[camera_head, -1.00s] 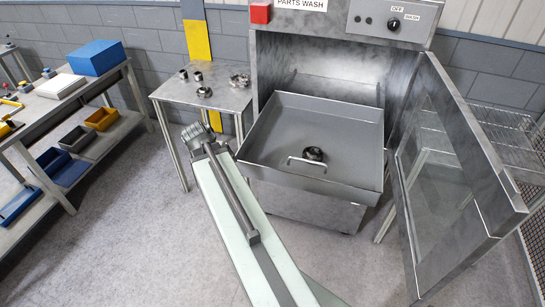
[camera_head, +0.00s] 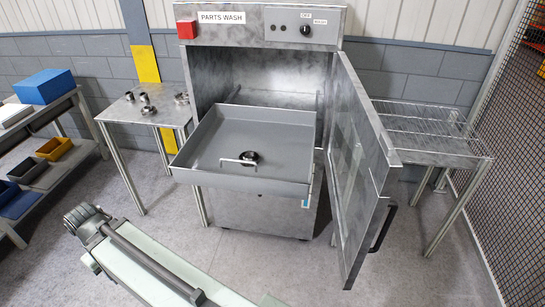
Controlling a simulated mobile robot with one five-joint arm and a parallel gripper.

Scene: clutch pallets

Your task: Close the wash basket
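The wash basket (camera_head: 285,148) is a shallow grey metal tray with a raised rim and a handle (camera_head: 238,161) at its front. It is pulled out of the parts washer (camera_head: 262,70) and sticks out well in front of the chamber. A dark metal ring (camera_head: 250,157) lies in it, just behind the handle. The washer door (camera_head: 360,170) is swung open to the right. My pale green arm shows at the bottom left, in front of the washer and apart from the basket.
A small table (camera_head: 150,112) with several metal parts stands left of the washer. A wire rack table (camera_head: 425,135) is at the right, behind the open door. A shelf with blue and yellow bins is at far left.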

